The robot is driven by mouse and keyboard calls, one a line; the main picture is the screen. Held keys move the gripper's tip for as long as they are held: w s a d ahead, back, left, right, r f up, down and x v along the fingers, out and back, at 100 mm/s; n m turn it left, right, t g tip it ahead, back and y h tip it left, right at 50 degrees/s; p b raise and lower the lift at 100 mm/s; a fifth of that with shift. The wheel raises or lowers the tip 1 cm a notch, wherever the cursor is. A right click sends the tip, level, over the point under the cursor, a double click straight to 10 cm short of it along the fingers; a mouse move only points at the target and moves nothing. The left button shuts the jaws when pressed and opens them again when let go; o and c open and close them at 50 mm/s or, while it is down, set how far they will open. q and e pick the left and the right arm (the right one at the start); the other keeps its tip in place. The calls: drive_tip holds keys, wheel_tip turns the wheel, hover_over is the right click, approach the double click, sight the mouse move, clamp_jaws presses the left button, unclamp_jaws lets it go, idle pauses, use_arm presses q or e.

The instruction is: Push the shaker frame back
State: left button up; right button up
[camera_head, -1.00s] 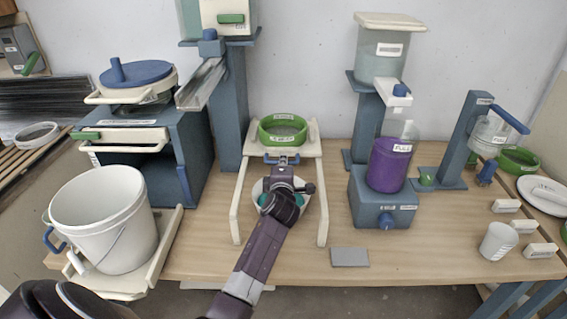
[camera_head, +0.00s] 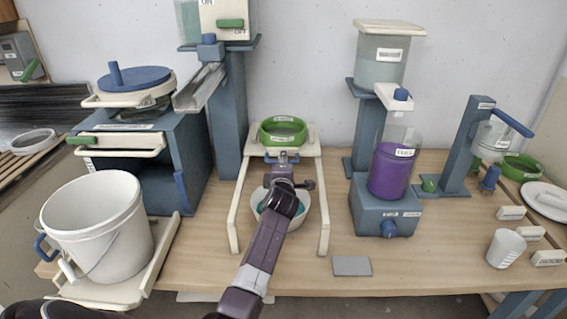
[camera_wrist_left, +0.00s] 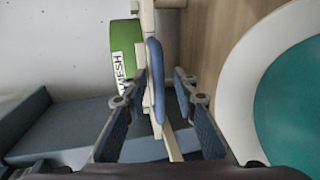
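The shaker frame (camera_head: 324,200) is a cream frame with two long side rails, standing on the wooden table in the head view. It carries a green mesh ring (camera_head: 283,124) at its back, which also shows in the left wrist view (camera_wrist_left: 126,48). A blue handle (camera_wrist_left: 154,82) sits at the frame's front. My left gripper (camera_wrist_left: 160,90) has its fingers apart on either side of this handle, with gaps visible. In the head view the gripper (camera_head: 282,163) mostly hides the handle. A white bowl with teal liquid (camera_head: 312,222) lies between the rails. My right gripper is not in view.
A white bucket (camera_head: 97,225) stands on a cream tray at the left, beside a blue cabinet (camera_head: 188,165). A blue stand with a purple-filled jar (camera_head: 388,172) is to the right. A grey plate (camera_head: 351,266) lies near the table's front edge.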

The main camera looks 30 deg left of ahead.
use_arm(q)
drive_tip(key=shift+s, duration=0.1)
drive_tip(key=v, duration=0.7)
drive_tip(key=shift+s, duration=0.2)
drive_tip(key=shift+r, duration=0.2)
idle(0.3)
